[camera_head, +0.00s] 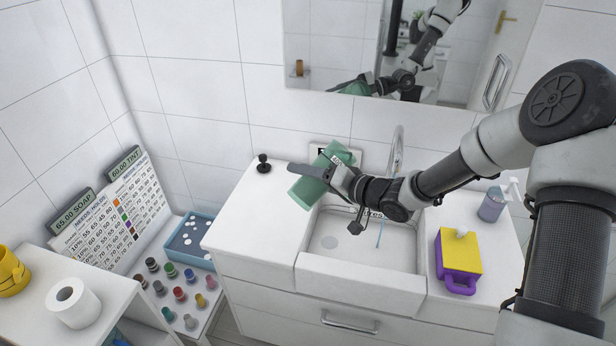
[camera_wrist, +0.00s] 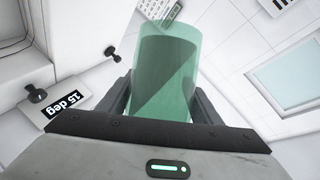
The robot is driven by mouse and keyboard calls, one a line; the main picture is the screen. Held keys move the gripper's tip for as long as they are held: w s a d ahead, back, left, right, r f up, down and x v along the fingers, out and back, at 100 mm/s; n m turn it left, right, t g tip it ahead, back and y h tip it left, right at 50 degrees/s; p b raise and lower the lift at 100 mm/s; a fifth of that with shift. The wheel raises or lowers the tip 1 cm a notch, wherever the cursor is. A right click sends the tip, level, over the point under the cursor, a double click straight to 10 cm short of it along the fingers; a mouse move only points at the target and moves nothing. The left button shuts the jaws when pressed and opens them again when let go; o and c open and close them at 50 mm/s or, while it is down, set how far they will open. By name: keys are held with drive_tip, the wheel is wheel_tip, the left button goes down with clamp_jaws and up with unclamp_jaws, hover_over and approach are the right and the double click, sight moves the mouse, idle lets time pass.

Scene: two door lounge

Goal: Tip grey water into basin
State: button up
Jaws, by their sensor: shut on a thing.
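My gripper (camera_head: 322,178) is shut on a translucent green tumbler (camera_head: 305,192) and holds it strongly tilted above the left side of the white basin (camera_head: 360,283). In the wrist view the tumbler (camera_wrist: 165,70) sits between the two dark fingers of my gripper (camera_wrist: 162,100). A darker green area with a slanting edge shows inside it; I cannot tell whether this is the grey water. The basin has a round grey drain, and a thin bluish line shows inside it to the right. My wrist hides part of the basin's back.
A chrome tap (camera_head: 397,150) stands behind the basin. A black knob (camera_head: 264,163) is on the counter at left. A yellow and purple container (camera_head: 458,252) and a soap dispenser (camera_head: 492,205) stand at right. A "15 deg" label (camera_wrist: 68,102) shows in the wrist view. A mirror (camera_head: 340,45) hangs above.

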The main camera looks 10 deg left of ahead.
sight(317, 160)
drive_tip(key=shift+r, duration=0.15)
drive_tip(key=shift+s+a+r+m+y, duration=0.15)
drive_tip(key=shift+r+m+y, duration=0.15)
drive_tip(key=shift+r+m, duration=0.4)
drive_tip(key=shift+r, duration=0.15)
idle(0.4)
drive_tip(key=shift+r+m+y, duration=0.4)
drive_tip(key=shift+r+m, duration=0.2)
drive_tip(key=shift+r, duration=0.1)
drive_tip(key=shift+r, duration=0.1)
idle(0.3)
drive_tip(key=shift+w+d+r+m+y, duration=0.2)
drive_tip(key=shift+r+m, duration=0.1)
drive_tip(key=shift+r, duration=0.1)
drive_tip(key=shift+w+d+r+m+y, duration=0.1)
drive_tip(key=shift+w+d+r+m, duration=0.1)
drive_tip(key=shift+r+m, duration=0.15)
drive_tip(key=shift+r, duration=0.15)
idle(1.4)
